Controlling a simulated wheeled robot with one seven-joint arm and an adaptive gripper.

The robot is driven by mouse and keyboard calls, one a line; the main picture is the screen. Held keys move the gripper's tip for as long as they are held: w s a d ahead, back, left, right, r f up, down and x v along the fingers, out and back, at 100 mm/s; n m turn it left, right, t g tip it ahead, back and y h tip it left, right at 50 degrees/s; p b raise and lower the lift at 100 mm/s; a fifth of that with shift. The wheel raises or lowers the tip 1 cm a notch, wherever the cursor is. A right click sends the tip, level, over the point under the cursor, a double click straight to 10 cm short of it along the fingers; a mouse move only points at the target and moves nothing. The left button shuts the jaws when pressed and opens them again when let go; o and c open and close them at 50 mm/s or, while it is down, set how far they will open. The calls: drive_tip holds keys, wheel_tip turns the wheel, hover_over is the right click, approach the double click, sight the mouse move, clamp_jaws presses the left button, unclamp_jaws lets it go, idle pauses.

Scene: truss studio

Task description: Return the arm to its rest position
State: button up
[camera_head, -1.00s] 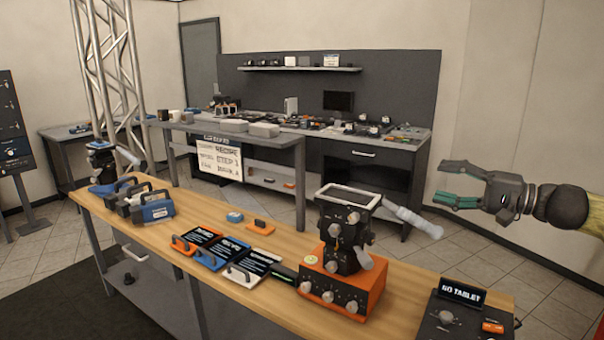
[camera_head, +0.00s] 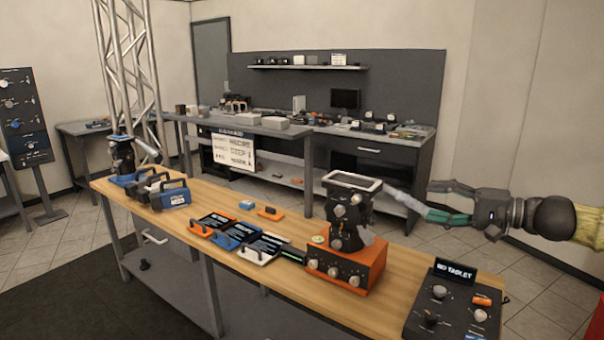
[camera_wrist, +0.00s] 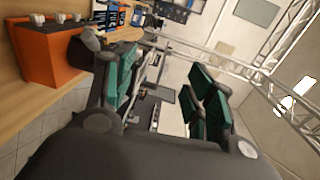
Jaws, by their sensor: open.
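My gripper (camera_head: 440,202) is at the right of the head view, in the air beyond the far edge of the wooden bench (camera_head: 215,197). Its green-padded fingers are apart and point left, with nothing between them. In the head view the fingertips appear close to the pale handle (camera_head: 403,202) of the black device (camera_head: 349,213) on the orange box (camera_head: 343,264); I cannot tell how far apart they are in depth. The wrist view shows the open fingers (camera_wrist: 165,85) with the orange box (camera_wrist: 52,52) at the left.
A grey back counter (camera_head: 375,150) and a metal truss (camera_head: 130,75) stand behind. Floor shows at right.

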drive_tip(key=s+a+f+g+h, duration=0.2)
drive_tip(key=s+a+f, duration=0.15)
drive_tip(key=f, duration=0.85)
drive_tip(key=s+a+f+g+h, duration=0.1)
drive_tip(key=s+a+f+h, duration=0.2)
drive_tip(key=f, duration=0.8)
drive_tip(key=s+a+f+g+h, duration=0.15)
drive_tip(key=a+f, duration=0.25)
drive_tip(key=f, duration=0.8)
drive_tip(key=s+f+n+g+h, duration=0.3)
drive_tip(key=s+f+g+h, duration=0.1)
drive_tip(key=s+f, duration=1.3)
drive_tip(key=s+d+f+n+h, duration=0.1)
drive_tip(key=s+f, duration=0.2)
drive_tip(key=s, duration=0.3)
drive_tip(key=s+d+f+n+g+h, duration=0.1)
drive_tip(key=s+f, duration=0.2)
drive_tip(key=s, duration=0.3)
drive_tip(key=s+d+f+n+h, duration=0.1)
drive_tip(key=s+f, duration=0.2)
drive_tip(key=s, duration=0.3)
wheel_tip(320, 180, down, 22)
drive_tip(key=b, duration=2.2)
wheel_tip(320, 180, up, 20)
drive_tip(key=p, duration=1.9)
drive_tip(key=shift+w+a, duration=0.25)
